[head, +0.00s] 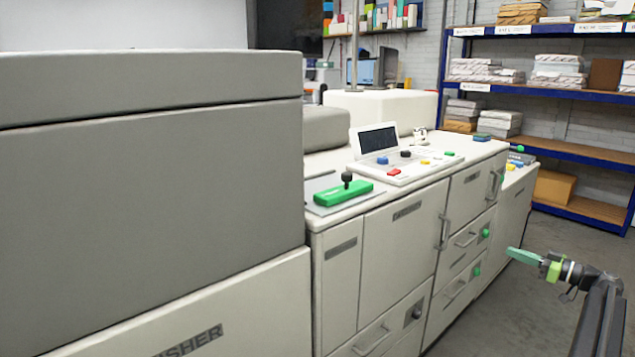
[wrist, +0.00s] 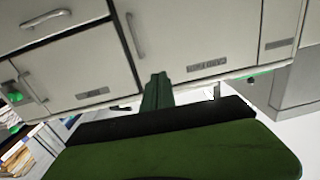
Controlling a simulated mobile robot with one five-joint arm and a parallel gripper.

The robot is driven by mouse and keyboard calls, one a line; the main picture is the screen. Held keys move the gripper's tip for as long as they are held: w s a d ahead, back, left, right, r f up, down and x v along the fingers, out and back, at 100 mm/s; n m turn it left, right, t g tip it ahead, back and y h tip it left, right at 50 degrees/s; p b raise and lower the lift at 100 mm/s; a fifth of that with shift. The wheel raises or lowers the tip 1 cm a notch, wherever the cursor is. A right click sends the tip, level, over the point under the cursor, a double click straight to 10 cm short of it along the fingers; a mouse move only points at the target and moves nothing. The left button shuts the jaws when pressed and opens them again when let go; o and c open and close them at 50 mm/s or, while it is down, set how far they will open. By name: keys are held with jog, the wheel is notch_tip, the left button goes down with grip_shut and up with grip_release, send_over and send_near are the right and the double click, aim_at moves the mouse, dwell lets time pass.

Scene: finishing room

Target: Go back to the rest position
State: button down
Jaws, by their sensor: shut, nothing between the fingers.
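My gripper (head: 524,256) shows at the lower right in the head view, with green fingers pointing left. It is shut and empty, held in the air in front of the light machine (head: 403,222). In the wrist view, the shut green fingers (wrist: 157,92) point toward the machine's cabinet doors (wrist: 190,30), which appear upside down. A gap of floor seems to lie between the fingertips and the machine in the head view. No object is in the jaws.
A large grey finisher cabinet (head: 150,150) fills the left. A control panel (head: 405,165) and a green handle (head: 343,193) sit on the machine top. Door handles (head: 443,232) stick out of its front. Blue shelving (head: 560,93) stands at the back right. Grey floor (head: 565,235) is clear near my gripper.

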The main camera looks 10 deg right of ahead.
jog(key=w+a+f+m+g+h, duration=0.1)
jog(key=a+f+g, duration=0.3)
jog(key=a, duration=0.9)
jog(key=a+f+m+g, duration=0.1)
jog(key=a+f+g, duration=0.2)
jog(key=a+f, duration=0.7)
jog(key=w+a+f+m+g+h, duration=0.1)
jog(key=a+f+g, duration=0.15)
jog(key=a, duration=1.35)
jog(key=s+a+f+m+g+h, duration=0.2)
jog(key=s+a+f+g+h, duration=0.15)
jog(key=s+a, duration=0.45)
jog(key=s+a+f+m+g+h, duration=0.2)
jog(key=s+a+f+h, duration=0.25)
jog(key=s+a, duration=0.45)
notch_tip(320, 180, up, 23)
jog(key=p, duration=2.2)
jog(key=shift+w+d, duration=0.25)
jog(key=shift+w, duration=0.2)
